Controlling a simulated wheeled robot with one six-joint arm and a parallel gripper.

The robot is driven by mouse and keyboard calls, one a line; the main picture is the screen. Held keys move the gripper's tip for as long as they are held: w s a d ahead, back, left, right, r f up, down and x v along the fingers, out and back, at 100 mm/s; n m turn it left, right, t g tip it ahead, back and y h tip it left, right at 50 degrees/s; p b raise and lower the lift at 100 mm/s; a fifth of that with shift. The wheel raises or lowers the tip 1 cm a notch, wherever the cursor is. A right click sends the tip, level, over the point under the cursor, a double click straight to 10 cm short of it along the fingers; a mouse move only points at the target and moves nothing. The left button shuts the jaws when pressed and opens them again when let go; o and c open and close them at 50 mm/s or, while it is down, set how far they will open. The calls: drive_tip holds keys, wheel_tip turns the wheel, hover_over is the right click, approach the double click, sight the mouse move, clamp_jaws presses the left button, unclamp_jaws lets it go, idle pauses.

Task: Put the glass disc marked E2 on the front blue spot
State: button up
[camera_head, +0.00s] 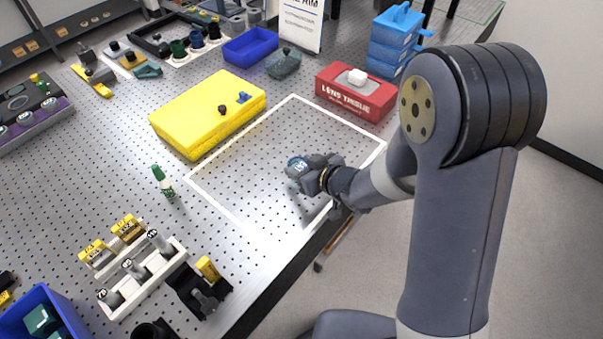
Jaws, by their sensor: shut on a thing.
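My gripper (299,169) is over the white-outlined area of the perforated table. It is shut on a small round bluish disc (298,163) with a pale mark on its face. I cannot read the mark, so I cannot tell whether it is E2. The gripper hides part of the disc and the surface under it. I cannot make out a front blue spot in this view.
A yellow case (190,115) lies behind the outlined area, and a red tissue box (356,92) stands at its back right corner. The outlined area is otherwise largely clear.

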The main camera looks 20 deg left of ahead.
drive_tip(key=shift+f, duration=1.7)
drive_tip(key=shift+f, duration=0.15)
drive_tip(key=o, duration=1)
